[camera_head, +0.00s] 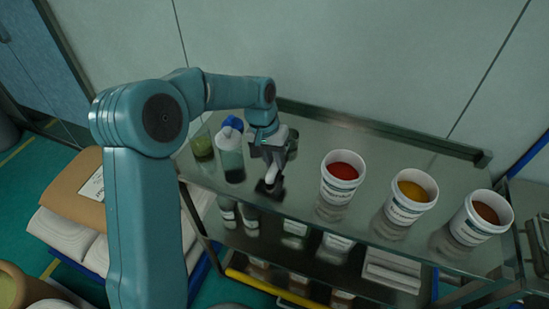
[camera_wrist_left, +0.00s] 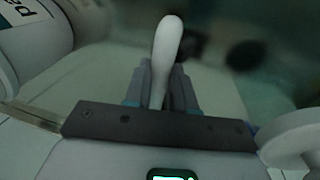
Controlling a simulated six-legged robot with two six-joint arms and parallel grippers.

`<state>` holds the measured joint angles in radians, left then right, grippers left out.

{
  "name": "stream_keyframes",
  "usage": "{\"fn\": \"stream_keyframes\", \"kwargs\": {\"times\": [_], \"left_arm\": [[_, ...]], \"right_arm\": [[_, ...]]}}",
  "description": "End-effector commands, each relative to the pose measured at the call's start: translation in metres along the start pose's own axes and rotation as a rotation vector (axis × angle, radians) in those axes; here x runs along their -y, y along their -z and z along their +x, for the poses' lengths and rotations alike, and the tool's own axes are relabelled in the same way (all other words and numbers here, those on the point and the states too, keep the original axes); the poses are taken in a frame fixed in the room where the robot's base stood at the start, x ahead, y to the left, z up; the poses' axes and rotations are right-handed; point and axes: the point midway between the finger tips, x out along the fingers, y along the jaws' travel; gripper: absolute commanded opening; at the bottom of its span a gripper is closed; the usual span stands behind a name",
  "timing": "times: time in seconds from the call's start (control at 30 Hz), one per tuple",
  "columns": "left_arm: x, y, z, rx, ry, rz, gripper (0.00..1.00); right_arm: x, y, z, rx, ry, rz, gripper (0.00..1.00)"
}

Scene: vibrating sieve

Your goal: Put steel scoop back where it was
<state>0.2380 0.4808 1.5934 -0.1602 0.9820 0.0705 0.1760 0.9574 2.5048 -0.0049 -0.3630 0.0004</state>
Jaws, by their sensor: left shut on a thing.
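My left gripper (camera_head: 270,181) is low over the glossy shelf top, between the bottles on the left and the tubs on the right. In the left wrist view my left gripper (camera_wrist_left: 162,82) is shut on a pale, round-ended handle, which I take to be the steel scoop (camera_wrist_left: 167,42). The handle stands up between the two fingers. The scoop's other end is hidden, and I cannot tell whether it touches the shelf. My right gripper is in neither view.
White tubs with red (camera_head: 335,187), yellow (camera_head: 403,203) and brown (camera_head: 480,219) contents stand right of my gripper. A blue-capped bottle (camera_head: 231,160) and a green-filled glass (camera_head: 202,148) stand close on its left. Shelf behind the tubs is clear. A raised rail (camera_head: 380,127) runs along the back.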

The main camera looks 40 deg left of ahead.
Motion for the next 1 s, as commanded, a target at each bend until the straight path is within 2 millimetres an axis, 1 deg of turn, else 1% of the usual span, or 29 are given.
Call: {"fn": "stream_keyframes", "kwargs": {"times": [0.03,0.07,0.1,0.33,0.43,0.47,0.57,0.8,0.9,1.0], "left_arm": [[0.0,0.0,0.001,0.0,0.0,0.0,0.34],[0.0,0.0,0.001,0.0,0.0,0.0,0.44],[0.0,0.0,0.001,0.0,0.0,0.0,0.5],[0.0,0.0,0.0,0.001,0.0,0.0,0.5],[-0.001,0.0,-0.006,0.0,0.0,0.0,0.5],[-0.001,0.0,-0.007,-0.001,0.0,0.0,0.5],[0.0,0.001,-0.022,-0.005,0.0,0.0,0.5],[-0.001,0.001,-0.08,-0.006,0.0,0.001,0.5],[-0.001,0.001,-0.099,-0.003,-0.001,0.001,0.5],[-0.001,0.001,-0.113,-0.002,0.0,0.0,0.5]], "right_arm": [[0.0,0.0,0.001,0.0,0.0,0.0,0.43],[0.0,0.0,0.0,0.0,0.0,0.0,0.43],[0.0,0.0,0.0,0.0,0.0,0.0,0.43],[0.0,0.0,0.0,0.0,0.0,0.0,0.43],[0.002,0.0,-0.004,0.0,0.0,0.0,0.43],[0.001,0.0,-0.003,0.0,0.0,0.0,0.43],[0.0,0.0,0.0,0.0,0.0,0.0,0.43],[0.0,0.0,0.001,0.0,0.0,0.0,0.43],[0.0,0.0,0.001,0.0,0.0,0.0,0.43],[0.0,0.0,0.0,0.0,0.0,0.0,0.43]]}}
